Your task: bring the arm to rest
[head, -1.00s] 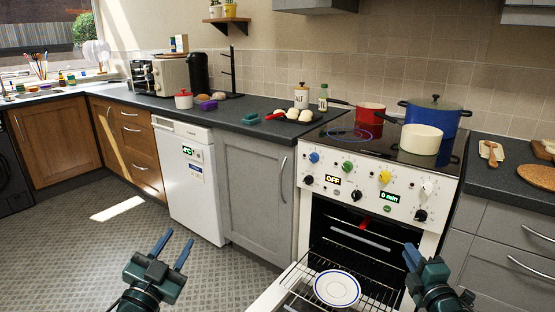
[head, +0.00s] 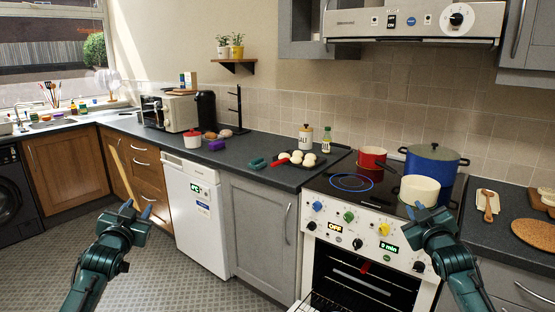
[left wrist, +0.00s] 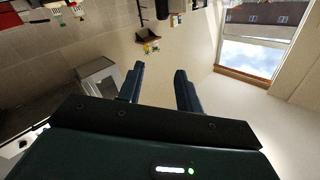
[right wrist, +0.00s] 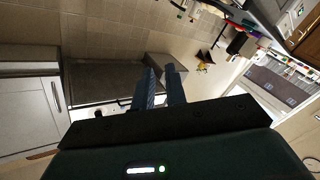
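My left gripper (head: 137,208) is raised over the floor, in front of the wooden drawers in the head view. Its two fingers stand well apart in the left wrist view (left wrist: 160,85), with nothing between them. My right gripper (head: 414,208) is raised in front of the stove's right side, overlapping it in the head view. In the right wrist view (right wrist: 161,78) its fingers are parallel with a narrow gap and nothing held. Both wrist cameras look toward the walls and upper cupboards.
The white stove (head: 352,225) has its oven open below. A cream pot (head: 419,190), blue pot (head: 432,166) and red pan (head: 372,160) stand on the hob. A range hood (head: 415,24) hangs above. Open floor (head: 150,265) lies at the left.

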